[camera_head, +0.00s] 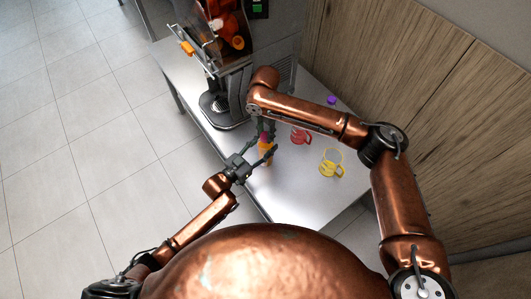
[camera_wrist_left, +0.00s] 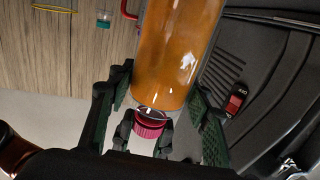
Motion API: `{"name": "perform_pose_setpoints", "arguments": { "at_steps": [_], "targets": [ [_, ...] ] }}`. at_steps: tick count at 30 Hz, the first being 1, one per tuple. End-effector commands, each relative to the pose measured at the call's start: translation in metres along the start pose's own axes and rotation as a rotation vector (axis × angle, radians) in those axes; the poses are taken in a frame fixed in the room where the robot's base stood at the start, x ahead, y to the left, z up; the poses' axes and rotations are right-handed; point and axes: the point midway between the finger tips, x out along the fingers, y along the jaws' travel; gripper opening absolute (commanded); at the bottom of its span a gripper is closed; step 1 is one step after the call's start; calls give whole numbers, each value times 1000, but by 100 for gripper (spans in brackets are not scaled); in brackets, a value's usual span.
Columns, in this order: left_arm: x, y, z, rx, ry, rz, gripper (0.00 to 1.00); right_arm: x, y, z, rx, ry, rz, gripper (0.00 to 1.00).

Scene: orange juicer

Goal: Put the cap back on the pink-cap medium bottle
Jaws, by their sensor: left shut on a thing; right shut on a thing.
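The bottle of orange juice (camera_head: 266,158) is upright over the table in the head view, and its body fills the upper middle of the left wrist view (camera_wrist_left: 180,50). My left gripper (camera_head: 262,157) is shut around the bottle. The pink cap (camera_wrist_left: 149,128) is at the bottle's mouth end, in line with the neck. My right gripper (camera_head: 265,130) reaches down from above and is shut on the cap; its fingers flank the cap in the left wrist view. I cannot tell whether the cap is fully seated on the neck.
The juicer (camera_head: 228,85) stands on the table left of and behind the bottle. A red cup (camera_head: 300,136), a yellow cup (camera_head: 331,169) and a purple-capped item (camera_head: 331,100) stand to the right. The table's front edge is close. Bare table (camera_head: 300,190) shows at the right front.

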Motion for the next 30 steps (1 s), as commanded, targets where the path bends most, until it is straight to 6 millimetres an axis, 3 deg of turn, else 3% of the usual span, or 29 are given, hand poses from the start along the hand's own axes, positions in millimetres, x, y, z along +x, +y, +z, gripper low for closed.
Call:
{"name": "perform_pose_setpoints", "arguments": {
  "at_steps": [21,24,28,29,30],
  "targets": [
    [0,1,0,1,0,1,0,2,0,-2,1530,5,-3,0],
    [0,1,0,1,0,1,0,1,1,-1,1659,5,0,0],
    [0,1,0,1,-1,1,0,0,1,-1,1648,4,1,0],
    [0,1,0,1,-1,1,0,0,1,-1,1648,4,1,29],
    [0,1,0,1,-1,1,0,0,1,-1,1648,4,1,31]
  ]
}}
